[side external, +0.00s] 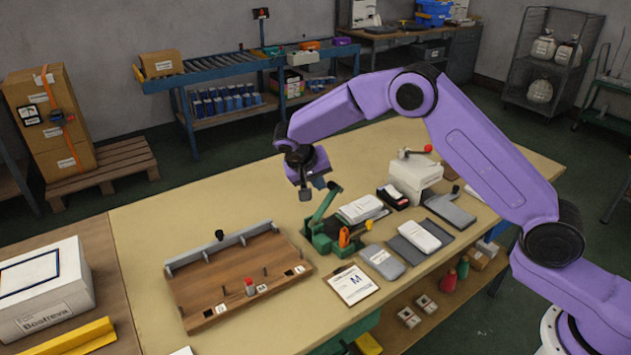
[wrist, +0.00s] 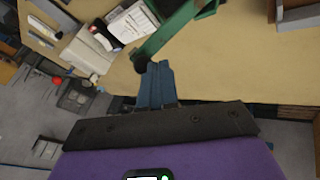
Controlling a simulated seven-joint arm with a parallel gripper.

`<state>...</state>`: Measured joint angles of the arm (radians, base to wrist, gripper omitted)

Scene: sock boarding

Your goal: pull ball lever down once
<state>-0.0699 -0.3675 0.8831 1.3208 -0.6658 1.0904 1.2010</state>
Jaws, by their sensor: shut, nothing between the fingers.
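A green press (side external: 320,238) stands on the bench, with its green lever arm (side external: 323,206) raised at a slant. In the wrist view, the lever arm (wrist: 170,32) has a dark ball (wrist: 141,61) at its near end. My gripper (side external: 320,182) is beside the lever's upper end. In the wrist view, its blue fingers (wrist: 158,68) are shut and empty, with the tips close to the ball. I cannot tell whether they touch it. A second lever with a red ball (side external: 428,149) is on a white box (side external: 414,175) farther back.
A wooden board (side external: 235,275) with pegs and a grey rail lies left of the press. A clipboard (side external: 353,285), a grey folded item (side external: 382,262) and white packs (side external: 360,208) lie around the press. The bench (side external: 180,220) is clear behind the board.

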